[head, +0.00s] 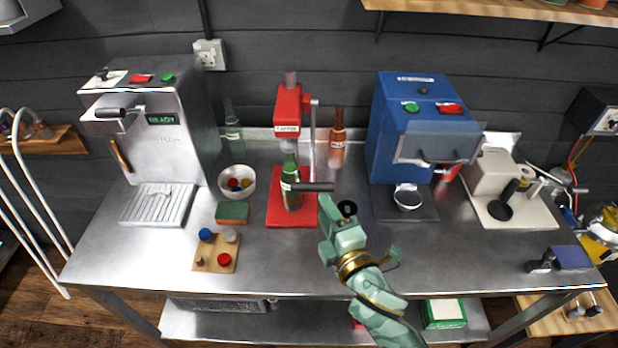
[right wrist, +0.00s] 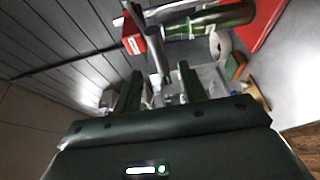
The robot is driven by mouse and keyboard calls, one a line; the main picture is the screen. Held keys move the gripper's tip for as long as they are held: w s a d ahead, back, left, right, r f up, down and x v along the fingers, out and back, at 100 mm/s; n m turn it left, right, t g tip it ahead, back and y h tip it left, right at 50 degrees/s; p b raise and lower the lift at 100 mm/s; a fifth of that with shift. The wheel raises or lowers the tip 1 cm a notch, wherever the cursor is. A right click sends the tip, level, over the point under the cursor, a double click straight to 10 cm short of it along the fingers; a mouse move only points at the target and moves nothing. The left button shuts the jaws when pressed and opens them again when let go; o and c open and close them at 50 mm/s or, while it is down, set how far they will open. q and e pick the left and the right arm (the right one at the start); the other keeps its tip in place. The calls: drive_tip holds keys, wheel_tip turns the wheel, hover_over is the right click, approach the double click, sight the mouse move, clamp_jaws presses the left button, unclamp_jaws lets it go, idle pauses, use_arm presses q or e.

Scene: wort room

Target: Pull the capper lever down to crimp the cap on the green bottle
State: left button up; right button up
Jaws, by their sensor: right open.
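The red capper (head: 288,108) stands at the middle of the steel table. The green bottle (head: 291,190) stands upright on its red base, its neck under the capper head. The cap is too small to make out. My right gripper (head: 336,207) is open just right of and below the grip. In the right wrist view the open fingers (right wrist: 161,88) point at the lever arm (right wrist: 154,55); contact cannot be told. My left gripper is not in view.
A silver machine (head: 165,130) stands left and a blue machine (head: 410,130) right. A white bowl (head: 237,194), a green sponge (head: 232,211) and a wooden board (head: 200,258) lie left of the capper. A brown bottle (head: 337,140) stands behind.

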sight(314, 191)
drive_tip(key=x, duration=1)
drive_tip(key=shift+d, duration=0.1)
drive_tip(key=shift+c, duration=0.2)
drive_tip(key=shift+s, duration=0.1)
clamp_jaws()
